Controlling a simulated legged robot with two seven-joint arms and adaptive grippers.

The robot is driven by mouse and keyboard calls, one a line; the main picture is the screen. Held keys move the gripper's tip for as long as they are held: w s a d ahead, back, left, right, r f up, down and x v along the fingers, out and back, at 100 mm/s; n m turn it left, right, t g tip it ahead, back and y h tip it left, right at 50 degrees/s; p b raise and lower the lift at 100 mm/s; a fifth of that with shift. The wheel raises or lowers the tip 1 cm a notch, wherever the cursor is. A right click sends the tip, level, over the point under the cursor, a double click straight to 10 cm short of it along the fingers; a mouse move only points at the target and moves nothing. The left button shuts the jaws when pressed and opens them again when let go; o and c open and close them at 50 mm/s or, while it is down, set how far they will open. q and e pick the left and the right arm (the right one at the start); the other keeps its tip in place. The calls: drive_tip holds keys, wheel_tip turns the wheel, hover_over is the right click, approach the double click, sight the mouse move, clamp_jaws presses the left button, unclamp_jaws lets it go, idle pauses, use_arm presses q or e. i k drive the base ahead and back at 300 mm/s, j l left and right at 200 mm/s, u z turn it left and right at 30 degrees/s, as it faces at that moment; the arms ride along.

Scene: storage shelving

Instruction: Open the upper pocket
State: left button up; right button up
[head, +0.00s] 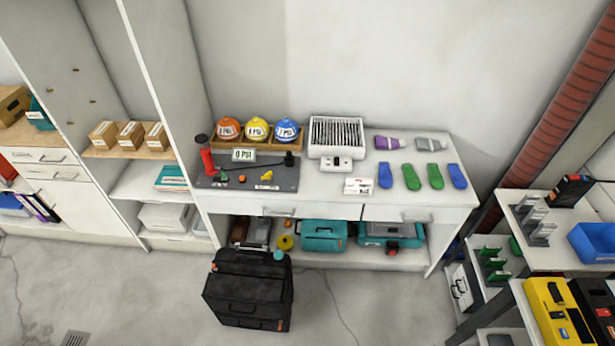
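A black bag (248,290) stands upright on the floor in front of the workbench. It looks soft-sided, with handles on its front and orange marks near its lower right corner. Its front seems divided into an upper section (243,283) and a lower one. I cannot tell for sure which part is the upper pocket, or whether it is open or shut. A small teal round thing (279,255) shows at the bag's top edge. Neither of my grippers is in view.
Shelving with a yellow case (557,310) stands at the right. Floor left and right of the bag is clear.

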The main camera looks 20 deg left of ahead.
sight(255, 297)
drive_tip(key=u, duration=1.2)
